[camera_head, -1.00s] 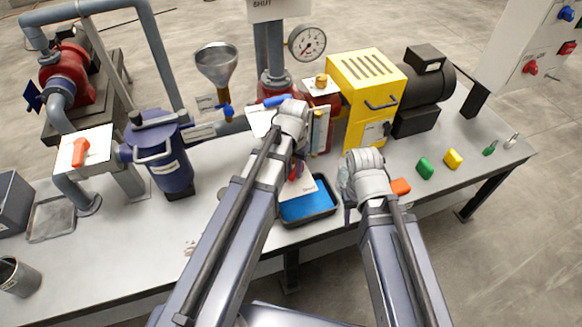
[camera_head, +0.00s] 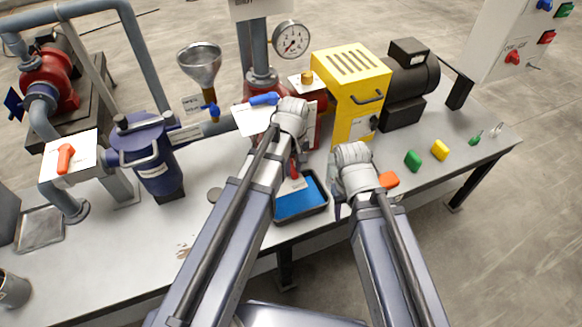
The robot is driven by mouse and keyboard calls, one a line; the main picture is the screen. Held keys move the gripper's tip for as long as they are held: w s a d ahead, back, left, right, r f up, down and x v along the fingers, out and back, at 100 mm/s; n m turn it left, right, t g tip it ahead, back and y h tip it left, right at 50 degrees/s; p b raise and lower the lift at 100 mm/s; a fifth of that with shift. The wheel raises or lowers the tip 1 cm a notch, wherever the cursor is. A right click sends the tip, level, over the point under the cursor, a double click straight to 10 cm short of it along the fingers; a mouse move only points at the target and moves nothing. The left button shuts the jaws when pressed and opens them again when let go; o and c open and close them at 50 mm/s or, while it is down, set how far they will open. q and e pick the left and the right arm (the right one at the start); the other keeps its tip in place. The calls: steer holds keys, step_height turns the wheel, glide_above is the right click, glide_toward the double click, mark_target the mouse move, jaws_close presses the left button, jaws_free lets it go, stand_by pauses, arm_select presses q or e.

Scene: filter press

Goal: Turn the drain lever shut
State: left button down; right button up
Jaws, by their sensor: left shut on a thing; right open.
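A red lever (camera_head: 295,163), which I take for the drain lever, shows just above a black tray (camera_head: 324,203) with a blue inside. My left gripper (camera_head: 296,150) reaches down at it and is shut; the fingers are mostly hidden behind my wrist, and the red lever is what shows at them. The lever's exact angle is hard to tell. A white card (camera_head: 288,188) lies below it, against the tray. My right gripper (camera_head: 338,208) is open and empty, pointing down to the right of the tray.
A blue lever (camera_head: 264,99) on a white plate sits behind my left wrist. A yellow housing (camera_head: 352,90) and dark motor (camera_head: 405,85) stand behind.

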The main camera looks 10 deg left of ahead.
mark_target(294, 171)
arm_select(q)
steer(key=shift+d+n, duration=0.1)
steer(key=shift+n, duration=0.3)
steer(key=c, duration=0.7)
jaws_free()
steer(key=shift+r, duration=0.15)
step_height(294, 171, up, 8)
steer(key=p, duration=0.8)
steer(key=shift+f, duration=0.2)
